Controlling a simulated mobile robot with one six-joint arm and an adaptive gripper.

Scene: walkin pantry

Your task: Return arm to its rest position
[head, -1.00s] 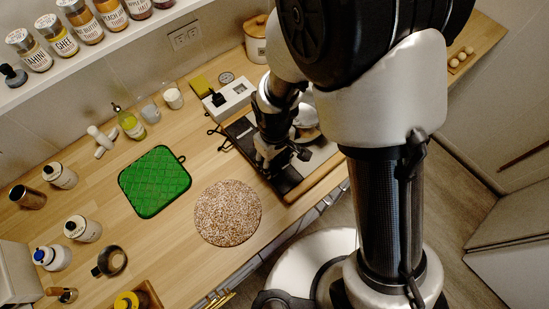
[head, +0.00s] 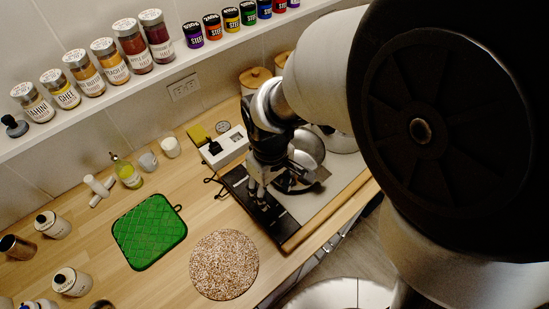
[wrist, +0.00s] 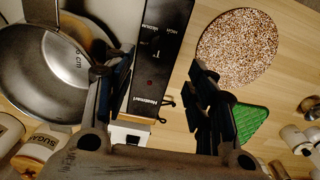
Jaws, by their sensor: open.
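My gripper (head: 262,190) hangs pointing down over the black control strip (head: 268,208) at the front of a cooktop. In the wrist view, my gripper (wrist: 150,72) has its two dark fingers spread apart with nothing between them. The strip (wrist: 160,65), with printed labels, shows in the gap behind the fingers. A steel pan (head: 302,170) stands on the cooktop beside the gripper; it fills the left of the wrist view (wrist: 45,75). I cannot tell how much height lies between fingertips and strip. My arm covers the right side of the head view.
A round speckled mat (head: 224,265) and a green quilted pad (head: 150,230) lie on the wooden counter. A white box (head: 224,148) stands behind the cooktop. Jars line the wall shelf (head: 130,82). A sugar canister (wrist: 45,148) shows in the wrist view. Counter left of the mat is partly clear.

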